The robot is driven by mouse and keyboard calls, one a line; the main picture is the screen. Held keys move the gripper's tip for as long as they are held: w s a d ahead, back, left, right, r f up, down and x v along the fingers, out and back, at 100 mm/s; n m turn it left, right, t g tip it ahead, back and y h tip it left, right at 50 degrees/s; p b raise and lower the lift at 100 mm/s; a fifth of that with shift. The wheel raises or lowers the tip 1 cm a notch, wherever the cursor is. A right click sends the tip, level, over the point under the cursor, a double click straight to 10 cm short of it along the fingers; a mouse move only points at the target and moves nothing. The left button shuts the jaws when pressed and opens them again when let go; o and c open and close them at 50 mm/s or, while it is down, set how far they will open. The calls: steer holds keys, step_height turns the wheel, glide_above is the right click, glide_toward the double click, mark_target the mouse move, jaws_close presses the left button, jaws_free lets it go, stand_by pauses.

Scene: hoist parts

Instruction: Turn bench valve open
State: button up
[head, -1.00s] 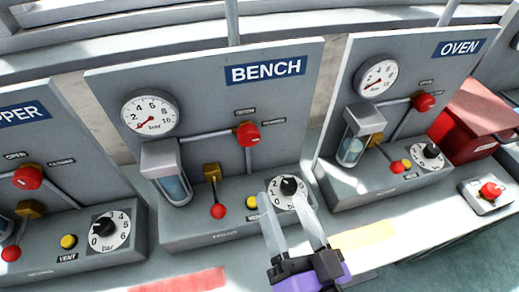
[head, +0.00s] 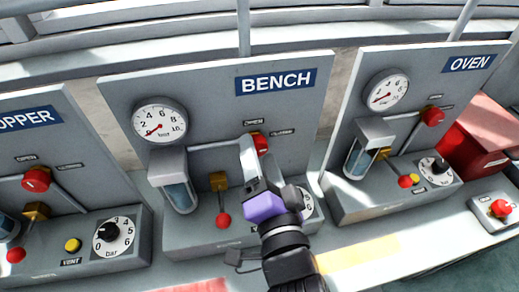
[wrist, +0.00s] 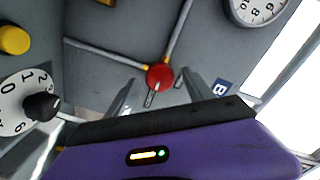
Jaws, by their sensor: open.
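The bench valve, with its red handle (head: 262,143), is on the upright panel under the BENCH sign (head: 276,80). In the head view my gripper (head: 250,155) is in front of it and hides part of it. In the wrist view the red handle (wrist: 159,76) lies between the tips of my open gripper (wrist: 158,92), with a short grey bar below it. No contact between the fingers and the handle can be made out. The OPEN label (head: 253,122) is above the handle and the CLOSED label (head: 282,132) is to its right.
The bench gauge (head: 160,120) reads near zero. A red-knobbed lever (head: 223,219) and a black-knobbed dial (wrist: 40,106) are below on the bench unit. The oven panel (head: 410,70) stands to the right and another valve panel (head: 30,150) to the left. Pipes run beside the handle.

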steer(key=shift+w+a, duration=0.1)
steer(key=shift+w, duration=0.3)
jaws_close()
